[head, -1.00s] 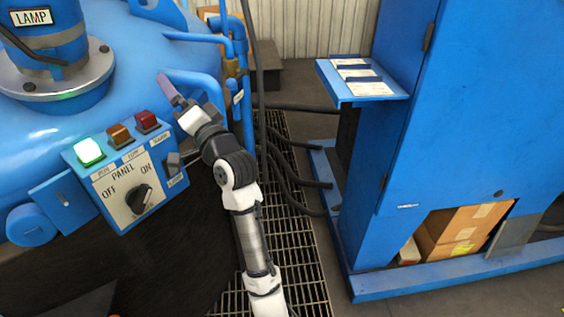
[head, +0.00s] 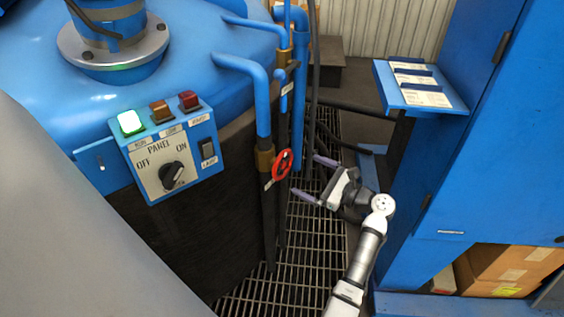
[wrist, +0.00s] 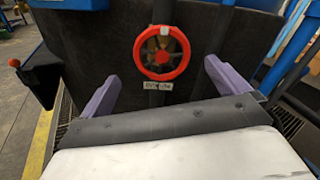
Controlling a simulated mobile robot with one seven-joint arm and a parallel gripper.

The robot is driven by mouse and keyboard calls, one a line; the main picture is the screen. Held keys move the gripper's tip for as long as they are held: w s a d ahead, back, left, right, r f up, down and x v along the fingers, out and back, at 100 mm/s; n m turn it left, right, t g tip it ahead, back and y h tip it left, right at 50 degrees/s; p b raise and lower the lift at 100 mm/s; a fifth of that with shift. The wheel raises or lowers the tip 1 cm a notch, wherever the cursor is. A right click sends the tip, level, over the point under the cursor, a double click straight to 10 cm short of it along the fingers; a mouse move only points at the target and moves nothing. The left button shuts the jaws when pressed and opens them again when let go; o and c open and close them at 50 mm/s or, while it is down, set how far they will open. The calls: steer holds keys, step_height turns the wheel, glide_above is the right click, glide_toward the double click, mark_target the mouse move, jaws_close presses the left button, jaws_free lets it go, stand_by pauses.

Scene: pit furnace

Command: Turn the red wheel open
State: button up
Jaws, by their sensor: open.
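The red wheel (head: 282,165) sits on a vertical pipe against the dark furnace wall, below the blue pipes. In the wrist view the red wheel (wrist: 161,53) faces me, upper centre, with a small label under its rim. My gripper (head: 309,177) is just right of the wheel, pointing left toward it. Its two purple fingers are spread wide, with nothing between them. In the wrist view my gripper (wrist: 158,82) has a finger on each side, and the wheel shows beyond the gap between them. The fingers appear apart from the wheel.
A control panel (head: 170,158) with a lit green lamp and a black knob is left of the wheel. Blue pipes (head: 262,100) run down above it. A blue cabinet (head: 480,130) with a shelf (head: 422,92) stands at right. Grating (head: 300,250) covers the floor below.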

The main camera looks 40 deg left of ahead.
mark_target(284, 164)
steer(key=a, duration=0.7)
steer(key=a+p, duration=0.1)
steer(key=a, duration=0.2)
steer(key=shift+s+a, duration=0.25)
steer(key=shift+s, duration=0.1)
steer(key=c, duration=0.7)
